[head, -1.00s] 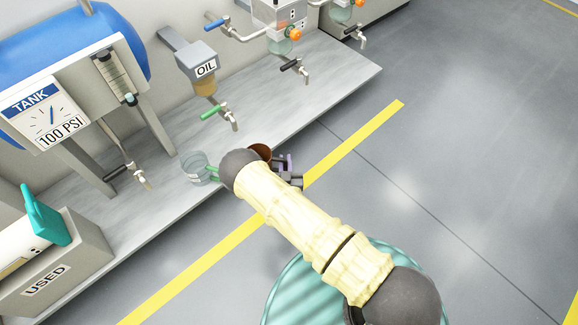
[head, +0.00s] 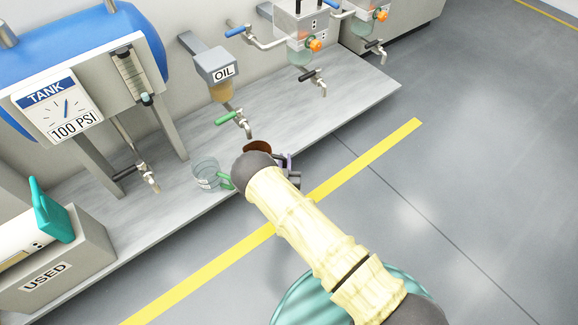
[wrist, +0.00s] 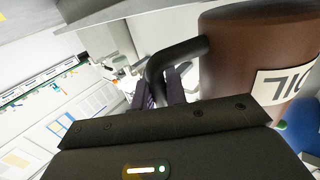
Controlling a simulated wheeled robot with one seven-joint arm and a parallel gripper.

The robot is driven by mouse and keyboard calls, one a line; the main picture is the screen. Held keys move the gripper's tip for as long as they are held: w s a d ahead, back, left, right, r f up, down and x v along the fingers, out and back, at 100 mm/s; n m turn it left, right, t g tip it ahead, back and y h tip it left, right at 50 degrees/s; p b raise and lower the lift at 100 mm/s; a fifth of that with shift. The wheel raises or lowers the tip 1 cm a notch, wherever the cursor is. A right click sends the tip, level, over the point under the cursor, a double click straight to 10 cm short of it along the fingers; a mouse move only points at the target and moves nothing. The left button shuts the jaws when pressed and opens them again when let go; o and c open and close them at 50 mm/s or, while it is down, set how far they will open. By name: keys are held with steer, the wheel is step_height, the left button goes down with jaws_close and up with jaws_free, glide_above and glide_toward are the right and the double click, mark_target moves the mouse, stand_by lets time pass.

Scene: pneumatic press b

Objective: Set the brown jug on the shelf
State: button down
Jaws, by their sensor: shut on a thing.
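The brown jug (head: 258,147) is partly hidden behind my arm in the head view, over or near the front edge of the grey shelf (head: 345,92), just below the oil tap. I cannot tell whether it touches the shelf. In the wrist view the jug (wrist: 235,75) is large on the right, with a white label and a black handle (wrist: 165,65). My gripper (wrist: 162,88) is shut on the handle. In the head view its purple fingers (head: 289,163) show just right of the jug.
A clear jug with a green handle (head: 206,174) stands on the shelf to the left. The green-handled oil tap (head: 240,120) hangs close above the brown jug. More taps (head: 316,80) line the shelf to the right. The shelf's right part is clear.

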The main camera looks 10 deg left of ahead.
steer(key=shift+w+a+b, duration=1.05)
steer(key=shift+w+a, duration=0.45)
steer(key=shift+a, duration=0.25)
steer(key=shift+f, duration=0.5)
stand_by(0.5)
steer(key=c, duration=1.3)
jaws_free()
steer(key=shift+c, duration=0.2)
steer(key=s+d+p, duration=0.3)
steer(key=s+p, duration=0.5)
steer(key=s, duration=0.9)
steer(key=shift+p, duration=0.3)
